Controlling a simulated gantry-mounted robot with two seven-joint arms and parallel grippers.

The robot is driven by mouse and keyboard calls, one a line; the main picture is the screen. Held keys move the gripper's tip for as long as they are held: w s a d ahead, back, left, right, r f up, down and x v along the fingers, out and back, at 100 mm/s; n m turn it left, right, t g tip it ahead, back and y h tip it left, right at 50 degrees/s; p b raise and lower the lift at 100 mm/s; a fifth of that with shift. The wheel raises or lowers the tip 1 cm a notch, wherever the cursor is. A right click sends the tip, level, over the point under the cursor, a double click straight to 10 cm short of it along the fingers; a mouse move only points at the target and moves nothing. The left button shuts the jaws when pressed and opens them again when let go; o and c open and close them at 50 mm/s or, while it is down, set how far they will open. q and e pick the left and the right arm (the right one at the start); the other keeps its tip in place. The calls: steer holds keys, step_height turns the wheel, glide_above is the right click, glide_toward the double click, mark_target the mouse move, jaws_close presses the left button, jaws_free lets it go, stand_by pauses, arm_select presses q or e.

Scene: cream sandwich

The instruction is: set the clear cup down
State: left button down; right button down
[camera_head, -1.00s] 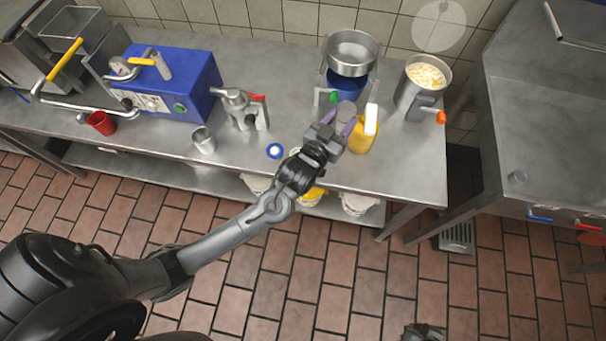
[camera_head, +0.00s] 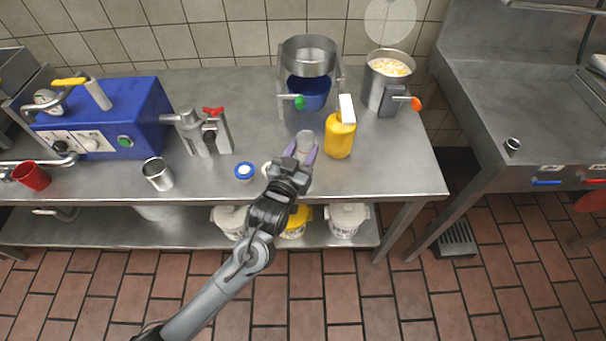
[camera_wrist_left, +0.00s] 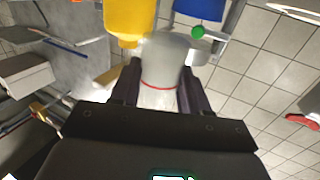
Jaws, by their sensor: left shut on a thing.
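The clear cup (camera_head: 305,143) is in the head view, left of the yellow bottle and in front of the metal stand. My left gripper (camera_head: 302,154) is shut around it, with one finger on each side. In the left wrist view the cup (camera_wrist_left: 162,58) is see-through with a thin red line around it, between the two dark fingers of the gripper (camera_wrist_left: 160,78). Whether its base touches the counter cannot be told. My right gripper is not in view.
The yellow bottle (camera_head: 339,138) stands close on the right. Behind are a stand with a metal bowl (camera_head: 309,55) and a blue container (camera_head: 310,92). A blue-and-white lid (camera_head: 244,171) and metal cup (camera_head: 158,174) are left. The counter (camera_head: 400,178) is clear at front right.

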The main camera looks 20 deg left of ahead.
arm_select(q)
step_height(320, 180, down, 8)
steer(key=b, duration=0.3)
steer(key=shift+r, duration=0.1)
stand_by(0.3)
steer(key=c, duration=0.5)
jaws_free()
steer(key=shift+c, duration=0.2)
